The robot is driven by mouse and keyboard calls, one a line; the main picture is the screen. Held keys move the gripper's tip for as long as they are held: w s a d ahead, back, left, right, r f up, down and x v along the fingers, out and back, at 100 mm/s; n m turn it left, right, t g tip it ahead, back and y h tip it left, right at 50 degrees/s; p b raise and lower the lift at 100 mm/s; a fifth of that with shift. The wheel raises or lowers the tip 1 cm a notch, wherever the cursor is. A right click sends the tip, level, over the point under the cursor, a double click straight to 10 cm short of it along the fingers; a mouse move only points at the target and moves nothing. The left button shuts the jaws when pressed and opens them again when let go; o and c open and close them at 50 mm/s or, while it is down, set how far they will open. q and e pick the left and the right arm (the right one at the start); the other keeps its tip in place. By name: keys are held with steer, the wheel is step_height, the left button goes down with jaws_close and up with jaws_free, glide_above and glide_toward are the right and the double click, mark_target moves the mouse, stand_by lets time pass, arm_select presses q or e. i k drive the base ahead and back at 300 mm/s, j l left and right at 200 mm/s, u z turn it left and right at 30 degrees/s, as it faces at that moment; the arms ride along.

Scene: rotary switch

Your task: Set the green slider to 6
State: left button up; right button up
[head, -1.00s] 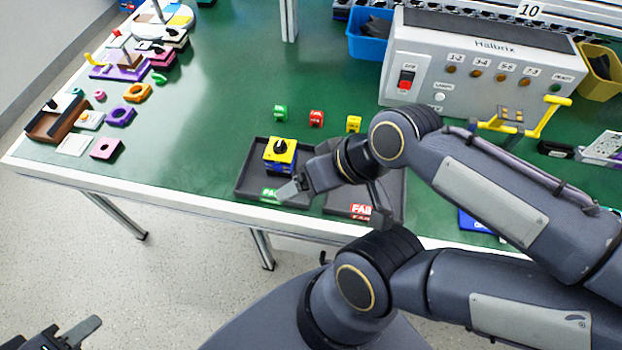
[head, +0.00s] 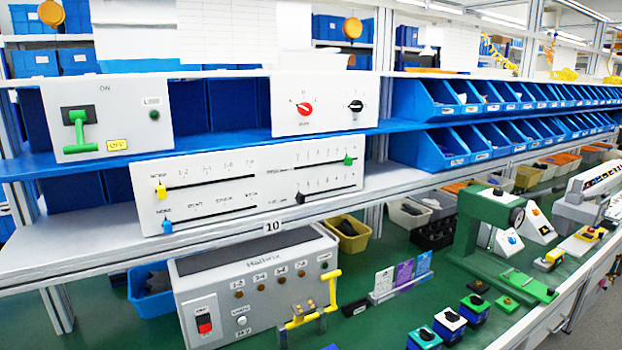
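The green slider (head: 348,160) is a small green knob on the white slider panel (head: 250,185) at the front of the shelf. It sits near the right end of the upper right track. The scale marks along that track are too small to read surely. The same panel carries a yellow slider (head: 161,191) and a blue slider (head: 167,226) at the left ends of their tracks. A black slider (head: 299,198) sits at the left of the lower right track. Neither of my grippers shows in this view.
Above the panel stand a box with a green lever (head: 78,130) and a box with red (head: 304,109) and black knobs. Blue bins (head: 440,140) fill the right of the shelf. Below are the grey Halbrix box (head: 258,285), a yellow handle (head: 333,290) and a green machine (head: 485,225).

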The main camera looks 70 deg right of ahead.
mark_target(348, 161)
steer(key=z, duration=2.15)
